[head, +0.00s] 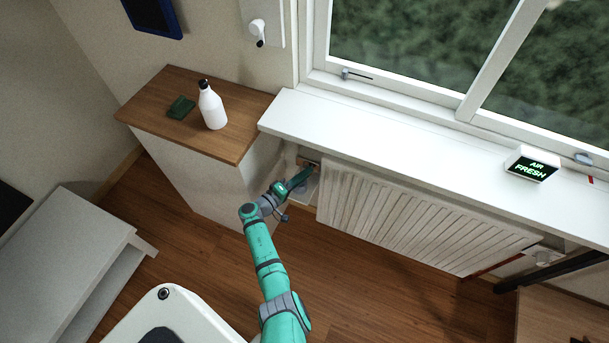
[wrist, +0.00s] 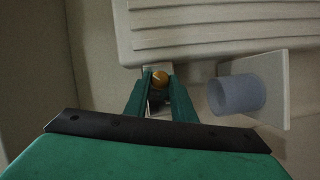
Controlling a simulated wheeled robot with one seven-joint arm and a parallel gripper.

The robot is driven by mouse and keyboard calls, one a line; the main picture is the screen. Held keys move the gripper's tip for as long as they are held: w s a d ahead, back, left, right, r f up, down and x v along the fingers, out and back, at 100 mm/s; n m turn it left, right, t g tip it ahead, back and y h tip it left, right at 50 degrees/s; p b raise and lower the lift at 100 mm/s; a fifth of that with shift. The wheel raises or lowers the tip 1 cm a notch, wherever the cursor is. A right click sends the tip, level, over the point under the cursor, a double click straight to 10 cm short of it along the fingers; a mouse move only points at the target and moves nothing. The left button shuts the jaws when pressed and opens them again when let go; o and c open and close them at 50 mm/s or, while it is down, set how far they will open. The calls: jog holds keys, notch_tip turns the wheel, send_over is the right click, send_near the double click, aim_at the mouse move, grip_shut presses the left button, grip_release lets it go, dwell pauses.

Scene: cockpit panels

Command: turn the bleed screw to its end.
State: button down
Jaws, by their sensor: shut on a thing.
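The bleed screw (wrist: 159,78) shows in the wrist view as a small round brass-coloured head at the end of the radiator. My gripper (wrist: 159,88) reaches up to it, with one green finger on each side, and is shut on it. The fingers hide the lower part of the screw. In the head view my gripper (head: 312,168) is at the left end of the white radiator (head: 420,225), below the window sill. The screw itself cannot be made out there.
A grey-blue cup-like cylinder (wrist: 238,94) on a pale plate (wrist: 272,85) sits close to the right of my fingers. The window sill (head: 400,160) overhangs the radiator. A wooden-topped cabinet (head: 165,105) with a white bottle (head: 212,108) stands to the left.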

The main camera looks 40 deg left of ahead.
jog(key=n, duration=0.1)
jog(key=n+t, duration=0.1)
jog(key=n, duration=0.1)
jog(key=n+t, duration=0.1)
jog(key=shift+a+f+n, duration=0.1)
jog(key=shift+a+n, duration=0.2)
jog(key=shift+n, duration=0.4)
jog(key=shift+d, duration=0.1)
jog(key=shift+s+d+f, duration=0.1)
jog(key=c, duration=1.5)
grip_release()
